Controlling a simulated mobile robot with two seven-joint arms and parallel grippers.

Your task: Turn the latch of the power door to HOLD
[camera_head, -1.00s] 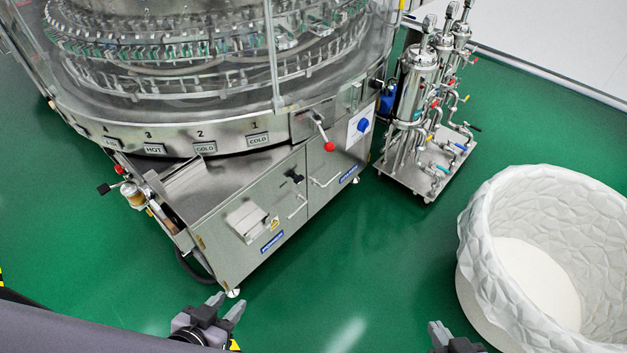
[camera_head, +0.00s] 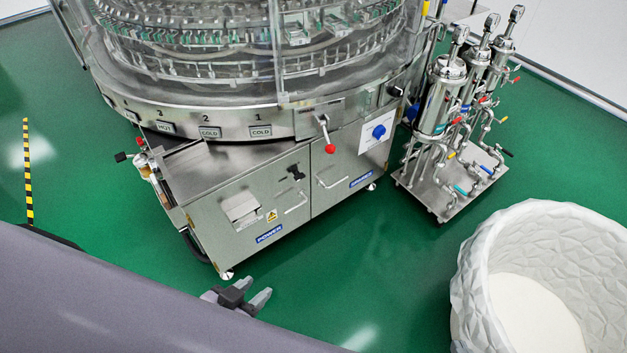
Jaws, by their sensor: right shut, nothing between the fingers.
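The washer's steel cabinet has a front door (camera_head: 240,232) with a blue label that seems to read POWER. A black latch (camera_head: 296,172) sits at the door's upper right; no HOLD marking is legible near it. A blue rotary knob (camera_head: 379,131) on a white plate and a red-ball lever (camera_head: 330,148) are to its right. I cannot tell which of these the task calls the latch. My left gripper (camera_head: 256,288) is at the lower middle, fingers apart, empty, in front of the cabinet and clear of it. My right gripper is out of view.
A large white textured tub (camera_head: 475,285) stands at the lower right. A wheeled cart of steel filters (camera_head: 450,185) stands right of the cabinet. Green floor (camera_head: 360,260) is clear in front. A yellow-black strip (camera_head: 27,170) is at the left.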

